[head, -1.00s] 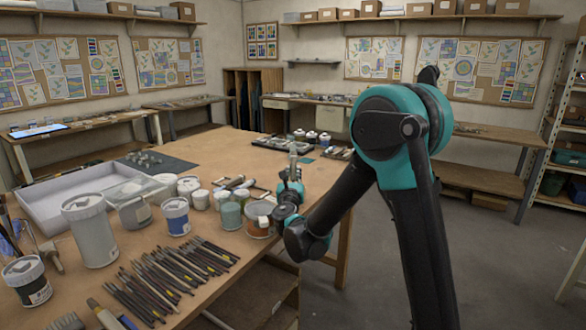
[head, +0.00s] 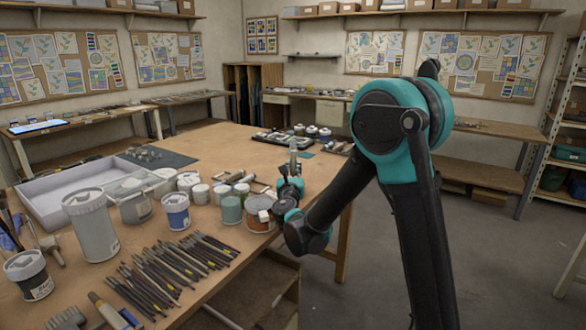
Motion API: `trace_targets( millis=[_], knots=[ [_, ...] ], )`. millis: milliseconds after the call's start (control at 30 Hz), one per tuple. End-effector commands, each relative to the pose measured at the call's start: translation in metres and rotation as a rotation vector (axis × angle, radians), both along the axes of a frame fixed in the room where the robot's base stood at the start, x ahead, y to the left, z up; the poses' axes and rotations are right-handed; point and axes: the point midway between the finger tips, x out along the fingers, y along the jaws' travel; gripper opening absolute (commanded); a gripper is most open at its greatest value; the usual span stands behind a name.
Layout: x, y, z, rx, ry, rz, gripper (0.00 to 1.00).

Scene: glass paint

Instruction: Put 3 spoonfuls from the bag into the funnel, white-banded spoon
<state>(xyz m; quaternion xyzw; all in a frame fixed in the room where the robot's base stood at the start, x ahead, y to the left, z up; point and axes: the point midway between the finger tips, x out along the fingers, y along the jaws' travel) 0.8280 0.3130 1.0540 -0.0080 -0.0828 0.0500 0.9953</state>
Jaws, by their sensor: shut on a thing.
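My gripper (head: 293,159) is over the right part of the worktable, at the end of my arm, just behind the brown-banded jar (head: 262,214). It is small and far off in the head view. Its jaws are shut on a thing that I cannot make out. I cannot pick out the white-banded spoon, the bag or the funnel with certainty. The area around the gripper is partly hidden by my arm and the jars.
On the worktable (head: 215,150), jars and tubs crowd the front, including a tall white tub (head: 91,226) and a blue-labelled jar (head: 176,211). Several brushes (head: 165,270) lie at the near edge. A shallow white tray (head: 50,205) is at left. The table's middle back is clear.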

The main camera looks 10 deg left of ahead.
Motion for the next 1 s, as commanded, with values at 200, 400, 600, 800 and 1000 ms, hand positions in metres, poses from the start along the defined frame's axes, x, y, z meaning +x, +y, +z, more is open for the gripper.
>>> trace_targets(
  millis=[200, 400, 600, 800, 1000],
  knots=[
    [0.008, 0.001, 0.011, 0.000, 0.000, 0.000, 0.00],
    [0.015, 0.002, 0.021, 0.000, 0.000, 0.000, 0.00],
    [0.022, 0.002, 0.030, 0.000, 0.000, -0.001, 0.00],
    [0.024, 0.003, 0.034, 0.000, 0.000, -0.001, 0.00],
    [0.024, 0.003, 0.049, 0.000, 0.000, 0.000, 0.00]
  ],
)
